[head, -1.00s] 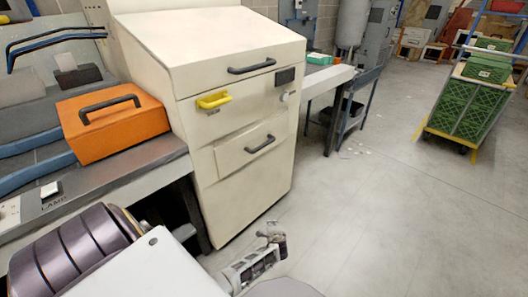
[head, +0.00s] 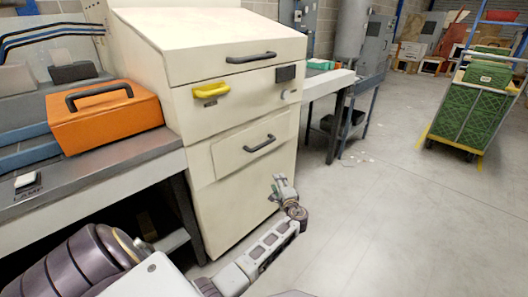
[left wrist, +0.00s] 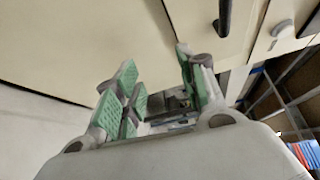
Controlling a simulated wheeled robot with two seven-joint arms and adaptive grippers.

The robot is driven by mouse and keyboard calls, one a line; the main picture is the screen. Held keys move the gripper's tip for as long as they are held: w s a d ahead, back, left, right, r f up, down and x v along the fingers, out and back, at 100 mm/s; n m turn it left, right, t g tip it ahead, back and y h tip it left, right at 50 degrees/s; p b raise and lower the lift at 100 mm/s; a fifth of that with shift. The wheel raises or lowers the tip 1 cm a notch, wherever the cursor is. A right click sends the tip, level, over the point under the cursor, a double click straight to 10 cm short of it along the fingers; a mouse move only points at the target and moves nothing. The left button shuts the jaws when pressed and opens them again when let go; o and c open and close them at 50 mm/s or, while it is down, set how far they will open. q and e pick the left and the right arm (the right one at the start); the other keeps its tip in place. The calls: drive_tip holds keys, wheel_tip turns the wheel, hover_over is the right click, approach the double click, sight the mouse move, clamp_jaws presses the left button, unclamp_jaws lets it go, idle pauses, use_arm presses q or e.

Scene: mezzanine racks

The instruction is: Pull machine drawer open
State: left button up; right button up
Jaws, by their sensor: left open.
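The cream machine (head: 215,60) stands left of centre in the head view. Its lower drawer front (head: 232,152) looks closed, with a dark bar handle (head: 261,144). A yellow handle (head: 211,91) sits above it, and another dark handle (head: 251,54) is near the top. My left gripper (head: 281,184) is open and empty, below and right of the drawer handle and apart from it. The left wrist view shows its spread, green-padded fingers (left wrist: 160,88) facing the cream panels. A dark handle (left wrist: 224,16) lies beyond them, up and to the right. My right gripper is out of view.
A bench at left carries an orange box (head: 104,117) with a black handle. A table (head: 328,82) stands right of the machine. A cart with green crates (head: 470,112) is at far right.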

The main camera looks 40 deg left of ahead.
use_arm(q)
wheel_tip(320, 180, up, 9)
drive_tip(key=a+n+y+b, duration=0.1)
drive_tip(key=n+y+b, duration=0.1)
drive_tip(key=y+b, duration=0.1)
drive_tip(key=shift+a+r+g+y+b, duration=0.2)
drive_tip(key=shift+a+g+y+b, duration=0.1)
drive_tip(key=shift+y+b, duration=0.15)
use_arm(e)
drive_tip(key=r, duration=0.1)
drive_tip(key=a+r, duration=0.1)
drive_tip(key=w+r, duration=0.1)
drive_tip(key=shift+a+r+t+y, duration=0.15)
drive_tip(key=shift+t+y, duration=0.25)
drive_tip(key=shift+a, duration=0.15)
